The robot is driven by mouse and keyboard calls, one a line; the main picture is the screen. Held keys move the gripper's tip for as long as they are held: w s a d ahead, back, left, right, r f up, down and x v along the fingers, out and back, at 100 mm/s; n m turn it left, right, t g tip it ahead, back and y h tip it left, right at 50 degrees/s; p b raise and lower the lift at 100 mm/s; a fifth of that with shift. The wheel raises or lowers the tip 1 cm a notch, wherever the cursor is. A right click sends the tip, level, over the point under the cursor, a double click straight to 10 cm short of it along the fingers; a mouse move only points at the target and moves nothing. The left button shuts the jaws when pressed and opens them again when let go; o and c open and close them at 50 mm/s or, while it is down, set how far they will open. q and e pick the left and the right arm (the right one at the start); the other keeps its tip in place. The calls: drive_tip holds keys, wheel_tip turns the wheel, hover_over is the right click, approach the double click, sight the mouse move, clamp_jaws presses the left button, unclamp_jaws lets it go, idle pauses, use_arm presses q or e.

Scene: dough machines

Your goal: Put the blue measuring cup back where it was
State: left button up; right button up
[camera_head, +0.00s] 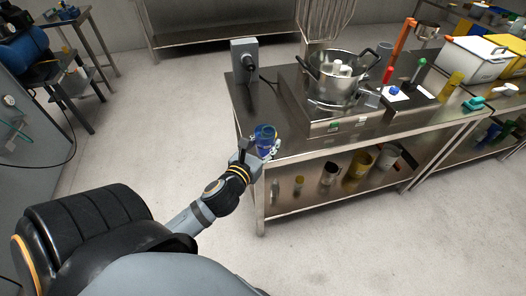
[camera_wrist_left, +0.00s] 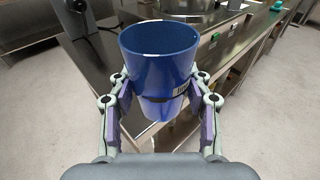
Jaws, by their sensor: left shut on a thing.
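The blue measuring cup (camera_wrist_left: 160,65) is upright between the two fingers of my left gripper (camera_wrist_left: 158,105) in the left wrist view. The gripper is shut on it from both sides. In the head view the cup (camera_head: 265,134) is at the near left corner of the steel table (camera_head: 283,143), with my left gripper (camera_head: 252,153) at its near side. I cannot tell whether the cup touches the table top. My right gripper is not in view.
A steel pot (camera_head: 334,82) stands on a cooker (camera_head: 318,118) on the table. A grey machine (camera_head: 245,62) is at the table's back left. The lower shelf holds several containers, including a yellow one (camera_head: 357,165). The table's left front top is mostly clear.

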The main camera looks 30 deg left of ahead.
use_arm(q)
drive_tip(key=w+a+f, duration=0.1)
drive_tip(key=f, duration=0.1)
drive_tip(key=w+a+f+b, duration=0.1)
drive_tip(key=w+f, duration=0.1)
drive_tip(key=w+a+f, duration=0.2)
drive_tip(key=shift+w+a+f, duration=0.1)
drive_tip(key=shift+w+f, duration=0.05)
drive_tip(key=shift+w, duration=0.05)
wheel_tip(320, 180, down, 4)
drive_tip(key=shift+w+a+r+b, duration=0.1)
drive_tip(key=shift+r+b, duration=0.1)
drive_tip(key=shift+b, duration=0.65)
drive_tip(key=shift+r, duration=0.1)
drive_tip(key=o, duration=1.3)
